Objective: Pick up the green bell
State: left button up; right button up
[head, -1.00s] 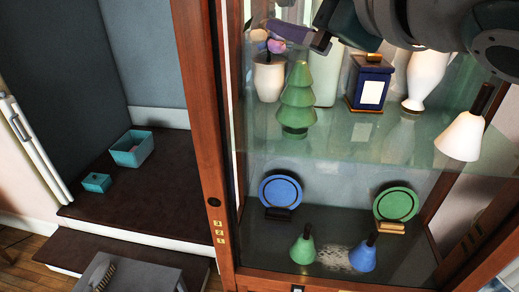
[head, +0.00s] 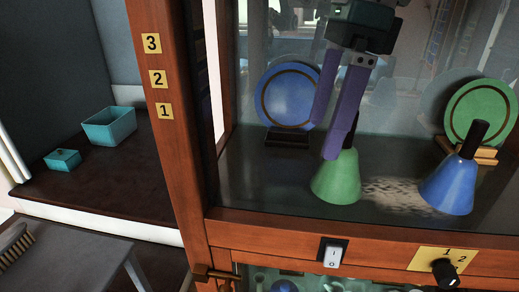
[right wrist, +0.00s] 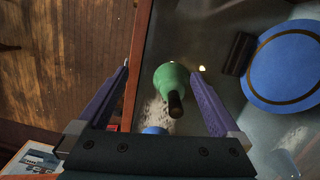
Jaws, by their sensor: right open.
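The green bell (head: 337,182) stands upright on the cabinet's lower shelf (head: 260,185), and its dark handle is partly hidden behind a purple finger. My right gripper (head: 325,140) is open and empty, reaching down at the bell's handle. In the right wrist view, the green bell (right wrist: 168,75) lies between the two spread fingers of my right gripper (right wrist: 161,70), with gaps on both sides; I cannot tell whether the tips are level with it. My left gripper is not in view.
A blue bell (head: 450,185) stands right of the green one. A blue plate (head: 290,95) and a green plate (head: 482,115) stand on holders behind. The wooden post (head: 172,150) bounds the left, and the front rail (head: 290,235) carries a switch (head: 332,252) and knob (head: 445,272).

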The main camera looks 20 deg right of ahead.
aim_at(344, 148)
jog(key=shift+h, duration=0.9)
jog(key=d, duration=0.4)
jog(key=shift+w+d+b, duration=0.3)
jog(key=shift+w+b, duration=0.1)
jog(key=shift+d+f, duration=0.2)
jog(key=f, duration=0.4)
jog(key=f+p, duration=0.1)
jog(key=f, duration=0.1)
jog(key=shift+a+f, duration=0.3)
jog(key=shift+a, duration=0.1)
jog(key=c, duration=1.4)
